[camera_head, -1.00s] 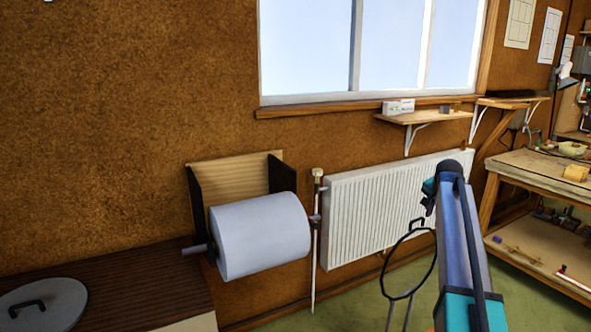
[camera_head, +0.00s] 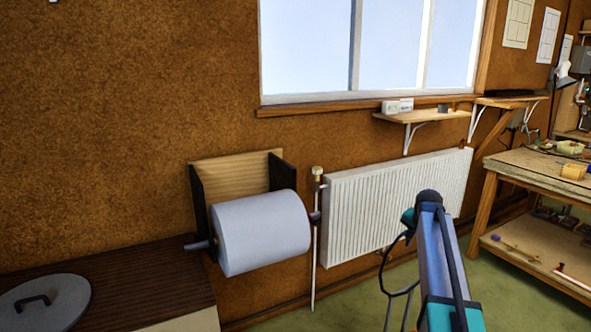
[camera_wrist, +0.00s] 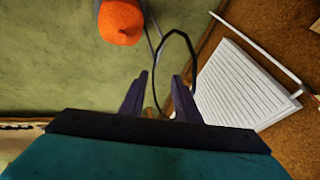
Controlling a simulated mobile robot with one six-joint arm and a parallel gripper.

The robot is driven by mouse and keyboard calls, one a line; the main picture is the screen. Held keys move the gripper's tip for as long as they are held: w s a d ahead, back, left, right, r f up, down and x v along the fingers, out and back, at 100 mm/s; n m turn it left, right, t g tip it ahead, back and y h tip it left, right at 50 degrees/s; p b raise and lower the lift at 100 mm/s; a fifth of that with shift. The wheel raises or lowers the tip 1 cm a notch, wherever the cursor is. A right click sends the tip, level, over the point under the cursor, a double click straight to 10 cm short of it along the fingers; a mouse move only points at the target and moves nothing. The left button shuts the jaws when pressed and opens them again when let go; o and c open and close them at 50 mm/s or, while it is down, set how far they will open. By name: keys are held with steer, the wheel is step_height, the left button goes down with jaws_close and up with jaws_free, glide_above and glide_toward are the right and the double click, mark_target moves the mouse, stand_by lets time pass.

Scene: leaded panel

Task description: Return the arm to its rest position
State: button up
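My arm (camera_head: 440,265) rises from the bottom right of the head view, a blue link with teal joints and a dark rounded top. It stands in front of the radiator's right part. My gripper cannot be made out in the head view. In the wrist view my gripper (camera_wrist: 159,98) shows two dark fingers, spread apart with nothing held between them. A thin dark hoop (camera_wrist: 166,42) appears beyond the fingertips; I cannot tell its distance. In the head view the hoop (camera_head: 384,270) is partly hidden behind my arm.
A white radiator (camera_head: 370,205) stands under the window. A large white roll (camera_head: 260,232) hangs at a wooden holder, left. A workbench (camera_head: 535,165) stands right. A dark-topped cabinet (camera_head: 150,285) is lower left. An orange object (camera_wrist: 120,22) shows over green floor.

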steer(key=s+a+f+n+g+y, duration=0.1)
steer(key=s+a+f+n, duration=0.2)
steer(key=s+a+f, duration=0.5)
steer(key=s+a+f+n+g, duration=0.15)
steer(key=s+a+f, duration=0.4)
steer(key=f, duration=0.55)
steer(key=s+a+f+n+g, duration=0.1)
steer(key=s+a+f+n, duration=0.2)
steer(key=s+a+f, duration=0.45)
steer(key=s+a+f+n+g, duration=0.2)
steer(key=s+a+f+n, duration=0.25)
steer(key=s, duration=0.65)
steer(key=s+f+g, duration=0.2)
steer(key=s+f, duration=0.7)
steer(key=s, duration=0.4)
steer(key=s+d+f+g, duration=0.1)
steer(key=s+f+g, duration=0.2)
steer(key=s+f, duration=0.6)
steer(key=s, duration=0.3)
steer(key=shift+s+m+y, duration=0.3)
steer(key=shift+s, duration=0.1)
